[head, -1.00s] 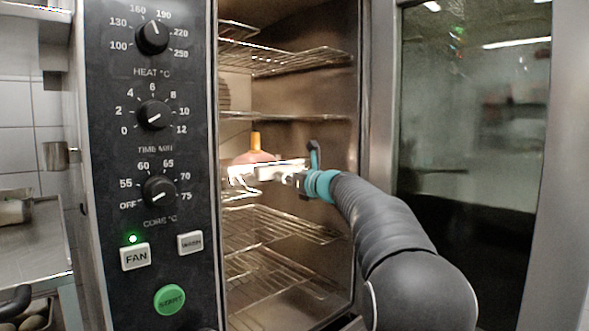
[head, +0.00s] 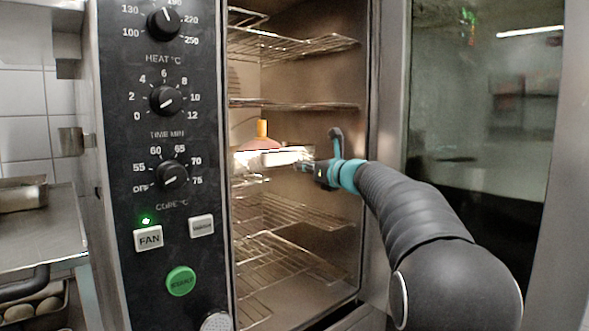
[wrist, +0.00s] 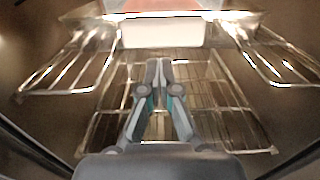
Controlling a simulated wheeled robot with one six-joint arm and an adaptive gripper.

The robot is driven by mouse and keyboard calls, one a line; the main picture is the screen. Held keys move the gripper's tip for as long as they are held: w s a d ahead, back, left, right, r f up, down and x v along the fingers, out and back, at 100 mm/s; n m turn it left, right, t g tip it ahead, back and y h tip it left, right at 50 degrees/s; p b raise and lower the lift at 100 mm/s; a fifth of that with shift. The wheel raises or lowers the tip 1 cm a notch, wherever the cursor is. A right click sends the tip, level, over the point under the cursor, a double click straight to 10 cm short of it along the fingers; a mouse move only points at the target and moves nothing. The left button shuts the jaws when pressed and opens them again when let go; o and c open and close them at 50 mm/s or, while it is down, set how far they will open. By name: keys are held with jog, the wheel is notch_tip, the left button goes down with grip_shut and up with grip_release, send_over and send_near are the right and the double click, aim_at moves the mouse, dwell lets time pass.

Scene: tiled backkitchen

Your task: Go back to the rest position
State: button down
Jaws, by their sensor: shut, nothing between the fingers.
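My gripper (wrist: 159,68) is shut and empty in the wrist view, its fingertips together over the wire racks inside the oven. In the head view my arm reaches from the lower right into the open oven, with the gripper's end (head: 303,164) close to a shiny tray (head: 262,158). The tray also shows in the wrist view (wrist: 160,33), ahead of the fingertips, and I see a gap between them there. On the tray is a reddish food piece (head: 260,143) with an orange-yellow upright thing (head: 262,129) at it.
The oven's control panel (head: 160,130) stands close on the left, with a lit green lamp by the FAN button. Wire racks (head: 290,210) lie below the tray and others above. The glass door (head: 480,120) is swung open on the right. A metal counter (head: 40,235) is at far left.

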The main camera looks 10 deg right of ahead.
jog(key=v, duration=0.7)
jog(key=s+a+f+n+g+h, duration=0.1)
jog(key=s+f+n+g, duration=0.1)
jog(key=s+f+n, duration=0.4)
jog(key=s+a+f+n+g+h, duration=0.1)
jog(key=s+f+n+g, duration=0.2)
jog(key=f, duration=0.5)
jog(key=s+a+f+n+g+h, duration=0.1)
jog(key=s+f+n+g, duration=0.15)
jog(key=f+n, duration=0.4)
jog(key=s+a+f+n+g+h, duration=0.1)
jog(key=s+n, duration=0.4)
jog(key=s, duration=0.5)
jog(key=s+a+f+n+g+h, duration=0.1)
jog(key=s+f+n, duration=0.4)
jog(key=s, duration=0.5)
jog(key=s+a+f+n+g+h, duration=0.1)
jog(key=s+a+f+n+h, duration=0.2)
jog(key=s, duration=0.7)
jog(key=shift+a+f+n, duration=0.6)
jog(key=shift+a+n, duration=0.1)
jog(key=shift+n, duration=0.35)
